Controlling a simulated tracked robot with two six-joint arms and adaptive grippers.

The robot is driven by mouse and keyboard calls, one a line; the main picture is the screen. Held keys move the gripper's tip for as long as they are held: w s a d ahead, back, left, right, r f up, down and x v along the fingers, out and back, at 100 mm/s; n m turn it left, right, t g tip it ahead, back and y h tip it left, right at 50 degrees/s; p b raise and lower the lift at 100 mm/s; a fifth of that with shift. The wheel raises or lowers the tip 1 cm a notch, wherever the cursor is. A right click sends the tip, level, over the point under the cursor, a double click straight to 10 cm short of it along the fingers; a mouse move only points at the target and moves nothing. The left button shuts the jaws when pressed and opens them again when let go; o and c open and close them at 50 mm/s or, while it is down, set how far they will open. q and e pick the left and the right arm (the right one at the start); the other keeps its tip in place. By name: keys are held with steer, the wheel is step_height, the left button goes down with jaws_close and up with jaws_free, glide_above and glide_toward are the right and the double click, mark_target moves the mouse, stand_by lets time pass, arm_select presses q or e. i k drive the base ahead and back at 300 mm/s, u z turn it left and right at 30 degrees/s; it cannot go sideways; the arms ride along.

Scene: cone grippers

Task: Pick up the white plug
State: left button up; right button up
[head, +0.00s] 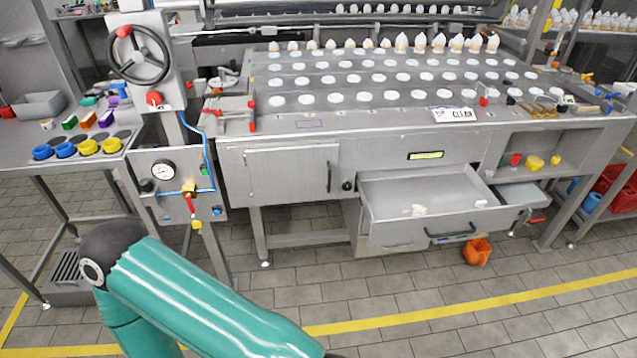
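I cannot tell for certain which thing is the white plug. A small off-white piece (415,210) lies in the open drawer (430,190), near its front left; its shape is too small to make out. Another small white piece (47,124) lies on the left side table, by coloured blocks. My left arm, teal with a dark joint, comes in at the lower left and runs out at the bottom edge. Neither my left nor my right gripper is in view.
A steel workbench (390,125) carries rows of white discs (363,97) and a back row of white cones (438,43). Blue and yellow rings (88,147) sit on the left table (20,155). An orange container (477,252) is on the floor.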

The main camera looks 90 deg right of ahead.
mark_target(479, 204)
steer(key=u, duration=0.45)
steer(key=i, duration=0.3)
steer(key=z, duration=2.1)
steer(key=i, duration=0.15)
steer(key=z, duration=1.55)
steer(key=k, duration=0.35)
steer(key=z, duration=0.55)
steer(key=i, duration=1.4)
steer(key=u, duration=0.4)
